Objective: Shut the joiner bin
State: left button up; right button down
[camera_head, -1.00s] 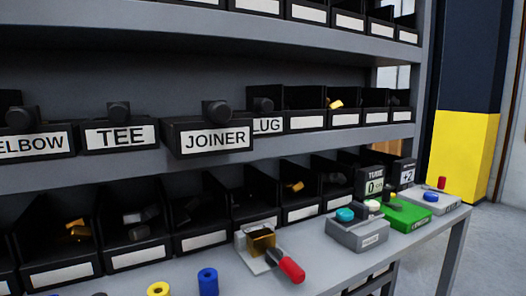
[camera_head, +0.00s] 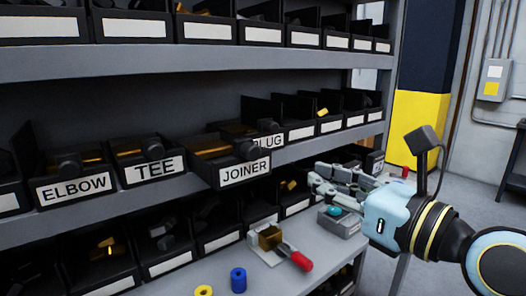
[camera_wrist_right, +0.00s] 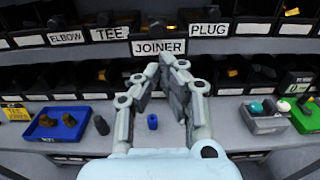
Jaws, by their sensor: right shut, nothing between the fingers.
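The joiner bin (camera_head: 242,174) is a black bin with a white JOINER label on the middle shelf. In the head view it juts out past the shelf front, farther than the elbow bin (camera_head: 73,188) and tee bin (camera_head: 154,168), and brass pieces show inside. In the right wrist view its label (camera_wrist_right: 158,47) is just beyond my fingertips. My right gripper (camera_head: 316,182) is shut and empty, to the right of the joiner bin and apart from it. The wrist view shows its fingers (camera_wrist_right: 172,62) converging below the label. My left gripper is not in view.
The plug bin (camera_head: 265,140) is right beside the joiner bin. A grey bench (camera_head: 222,282) below holds a red-handled tool (camera_head: 297,258), a blue ring (camera_head: 238,278) and a grey box (camera_head: 340,222). A blue tray (camera_wrist_right: 57,123) is at the left in the wrist view.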

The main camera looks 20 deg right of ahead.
jog(key=w, duration=0.3)
send_near(247, 142)
jog(key=w, duration=0.1)
jog(key=w+f, duration=0.1)
jog(key=w, duration=0.1)
jog(key=w+a, duration=0.1)
jog(key=shift+w+f, duration=0.2)
jog(key=shift+w, duration=0.15)
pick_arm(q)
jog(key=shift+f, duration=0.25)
pick_arm(e)
jog(key=p+x, duration=0.1)
jog(key=x, duration=0.5)
jog(key=shift+r, duration=0.15)
jog(key=x, duration=0.6)
jog(key=shift+w+a+f, duration=0.1)
jog(key=shift+w+f, duration=0.15)
jog(key=shift+w, duration=0.05)
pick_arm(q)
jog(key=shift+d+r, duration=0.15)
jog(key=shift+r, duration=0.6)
pick_arm(e)
jog(key=shift+r, duration=0.2)
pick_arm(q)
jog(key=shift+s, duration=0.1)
